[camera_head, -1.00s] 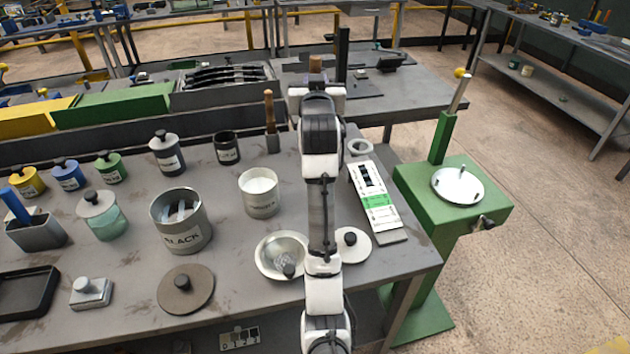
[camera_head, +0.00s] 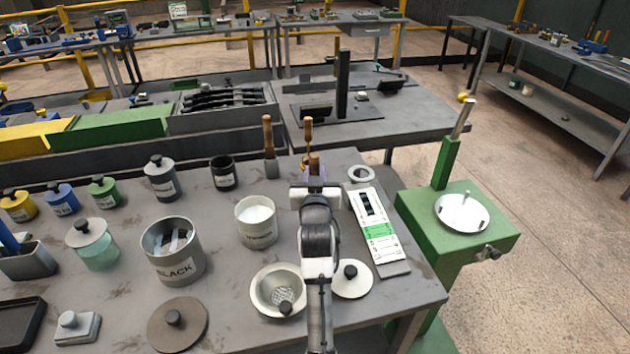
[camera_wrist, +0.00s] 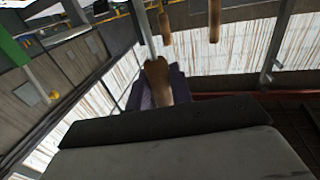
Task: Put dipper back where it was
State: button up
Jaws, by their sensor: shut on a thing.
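My gripper (camera_head: 313,180) is shut on a wooden-handled tool, which I take to be the dipper (camera_head: 315,163). In the wrist view the purple fingers (camera_wrist: 172,80) close around its wooden handle (camera_wrist: 158,84), and a thin metal rod runs up from it. In the head view the gripper is over the bench, right of the white pot (camera_head: 256,236). Another wooden handle with a brass-coloured lower part (camera_head: 307,132) shows just behind the gripper. The held tool's lower end is hidden.
A green stand (camera_head: 455,240) is at the right. A black post (camera_head: 343,85) rises behind.

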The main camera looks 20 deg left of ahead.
notch_tip(320, 180, down, 3)
jog(key=shift+r+b, duration=0.1)
jog(key=shift+b, duration=0.4)
jog(key=shift+w, duration=0.2)
jog(key=shift+s+r, duration=0.1)
jog(key=shift+s, duration=0.05)
jog(key=o, duration=0.9)
jog(key=shift+f, duration=0.2)
